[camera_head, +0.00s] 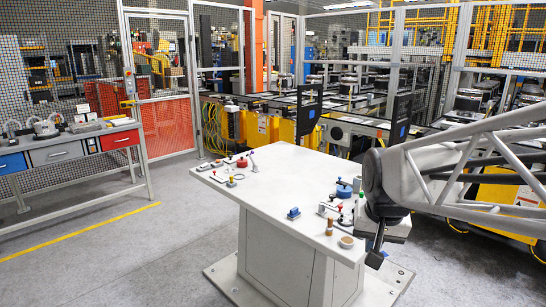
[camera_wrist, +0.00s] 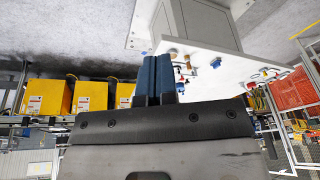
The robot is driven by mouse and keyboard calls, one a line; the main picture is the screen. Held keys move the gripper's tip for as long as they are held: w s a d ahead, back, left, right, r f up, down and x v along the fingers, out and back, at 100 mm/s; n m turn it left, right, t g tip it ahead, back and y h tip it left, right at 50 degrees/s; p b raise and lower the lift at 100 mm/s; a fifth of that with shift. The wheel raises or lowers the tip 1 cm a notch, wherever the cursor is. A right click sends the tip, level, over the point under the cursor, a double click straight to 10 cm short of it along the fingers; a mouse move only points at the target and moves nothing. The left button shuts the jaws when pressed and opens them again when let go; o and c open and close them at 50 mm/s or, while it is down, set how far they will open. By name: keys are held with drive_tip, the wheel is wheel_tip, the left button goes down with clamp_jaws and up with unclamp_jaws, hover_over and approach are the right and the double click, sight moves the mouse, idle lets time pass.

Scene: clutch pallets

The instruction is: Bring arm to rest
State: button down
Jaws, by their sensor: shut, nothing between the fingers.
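My gripper (camera_wrist: 155,78) shows in the wrist view as two blue fingers side by side, shut with nothing between them. In the head view my gripper (camera_head: 375,259) points downward just off the right front corner of the white table (camera_head: 262,185). It looks apart from the table, though the exact gap is hard to tell. My arm comes in from the right edge of the head view. The wrist view looks at the scene upside down, with the table (camera_wrist: 215,38) beyond the fingers.
On the table are a blue block (camera_head: 293,214), a small tan cup (camera_head: 347,242), a brown peg (camera_head: 329,228) and several clamps and knobs. A workbench with drawers (camera_head: 56,153) stands at left. Fencing and yellow machinery (camera_head: 262,126) line the back. The floor at left is clear.

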drive_tip(key=s+a+f+n, duration=0.1)
drive_tip(key=s+f, duration=0.3)
drive_tip(key=s, duration=1.1)
drive_tip(key=shift+a+n+g, duration=0.3)
drive_tip(key=shift+n, duration=0.5)
drive_tip(key=shift+s, duration=0.1)
